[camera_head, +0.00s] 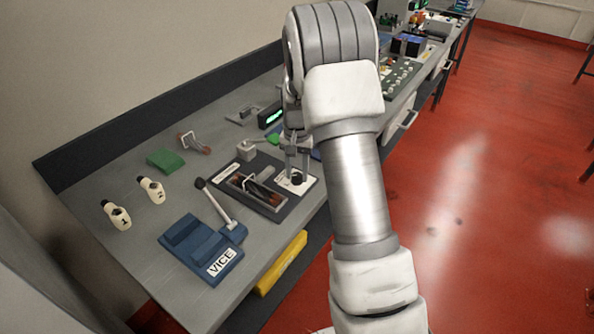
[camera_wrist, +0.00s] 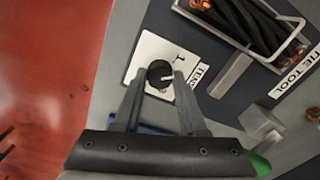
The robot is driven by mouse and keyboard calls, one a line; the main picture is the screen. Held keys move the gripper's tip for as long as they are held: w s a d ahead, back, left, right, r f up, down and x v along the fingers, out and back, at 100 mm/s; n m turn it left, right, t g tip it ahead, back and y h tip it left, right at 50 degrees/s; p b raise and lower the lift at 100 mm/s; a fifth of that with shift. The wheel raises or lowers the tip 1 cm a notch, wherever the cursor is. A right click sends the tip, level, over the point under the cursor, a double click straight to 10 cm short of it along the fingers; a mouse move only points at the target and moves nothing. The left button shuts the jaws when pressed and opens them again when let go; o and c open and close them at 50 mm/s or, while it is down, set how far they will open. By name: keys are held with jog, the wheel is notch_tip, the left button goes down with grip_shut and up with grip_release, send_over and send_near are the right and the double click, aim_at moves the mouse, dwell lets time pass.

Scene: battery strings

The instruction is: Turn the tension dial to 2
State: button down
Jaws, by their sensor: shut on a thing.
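The tension dial is a small black knob (camera_wrist: 159,72) with a white pointer mark, set on a white plate (camera_wrist: 148,50). A "1" is printed beside it on the plate, and the "TENS..." label is partly covered by a finger. My gripper (camera_wrist: 159,76) has one finger on each side of the knob and is shut on it. The pointer mark points toward the right finger in the wrist view. In the head view the knob (camera_head: 298,178) sits under my gripper (camera_head: 298,170), at the right end of the dark tie tool panel (camera_head: 277,213).
In the wrist view, a tray of dark cables (camera_wrist: 240,22) and a grey block (camera_wrist: 231,75) lie close to the dial. In the head view, a blue vice (camera_head: 203,250) with a lever stands nearer the bench front, and white bottles (camera_head: 117,215) stand at left.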

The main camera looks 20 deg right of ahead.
aim_at(297, 175)
jog(key=m+p, duration=0.1)
jog(key=m, duration=0.5)
jog(key=shift+r+m, duration=0.1)
jog(key=shift+m, duration=0.3)
dwell(0.4)
jog(key=shift+c, duration=2.3)
grip_release()
notch_tip(297, 175, up, 17)
jog(key=p, duration=0.1)
jog(key=shift+r, duration=0.15)
